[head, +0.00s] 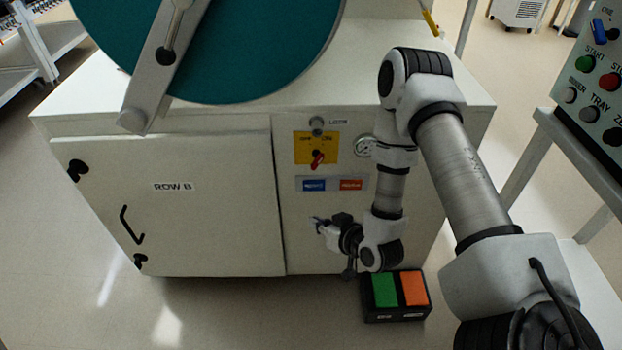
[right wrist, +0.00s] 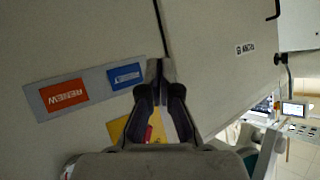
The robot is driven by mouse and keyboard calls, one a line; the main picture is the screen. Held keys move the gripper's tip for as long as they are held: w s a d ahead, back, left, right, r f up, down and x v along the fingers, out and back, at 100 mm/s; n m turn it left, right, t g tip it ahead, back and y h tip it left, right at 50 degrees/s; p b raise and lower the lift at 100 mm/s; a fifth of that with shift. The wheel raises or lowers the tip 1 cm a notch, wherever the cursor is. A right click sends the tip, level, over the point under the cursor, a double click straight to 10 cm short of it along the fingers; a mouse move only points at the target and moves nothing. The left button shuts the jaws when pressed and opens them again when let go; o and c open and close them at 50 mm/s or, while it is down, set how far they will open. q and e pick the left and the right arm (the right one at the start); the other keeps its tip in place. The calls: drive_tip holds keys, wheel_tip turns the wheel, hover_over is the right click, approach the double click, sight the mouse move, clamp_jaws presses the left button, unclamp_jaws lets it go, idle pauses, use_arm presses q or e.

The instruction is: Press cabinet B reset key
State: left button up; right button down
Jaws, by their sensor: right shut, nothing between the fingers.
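Cabinet B (head: 210,205) is a cream cabinet with a "ROW B" label on its door. Its right front panel carries a blue key (head: 314,185) and an orange key (head: 351,185) side by side on a grey strip; their lettering is too small to read here. The right wrist view shows the blue key (right wrist: 126,76) and the orange key (right wrist: 65,97), which seems to read "RENEW". My right gripper (head: 320,226) is shut and empty, below the keys in the head view. In the right wrist view its fingertips (right wrist: 160,69) appear beside the blue key. Contact cannot be told. My left gripper is out of view.
Above the keys are a yellow plate with a red rotary switch (head: 317,160), a grey knob (head: 317,124) and a gauge (head: 364,146). A floor box with green and orange pads (head: 396,316) lies below. A control console (head: 594,90) stands at right.

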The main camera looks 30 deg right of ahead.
approach(309, 190)
drive_tip(key=shift+a+f+x, duration=0.1)
drive_tip(key=shift+a+x, duration=0.1)
drive_tip(key=shift+x, duration=1.1)
drive_tip(key=shift+a+f+x, duration=0.1)
drive_tip(key=shift+a+x, duration=0.1)
drive_tip(key=shift+x, duration=1.1)
drive_tip(key=shift+p, duration=0.3)
drive_tip(key=shift+w+d, duration=0.2)
drive_tip(key=shift+w, duration=0.05)
drive_tip(key=shift+w+d, duration=0.2)
drive_tip(key=shift+w, duration=0.1)
drive_tip(key=shift+s, duration=0.1)
drive_tip(key=shift+s+a, duration=0.4)
drive_tip(key=shift+s, duration=0.2)
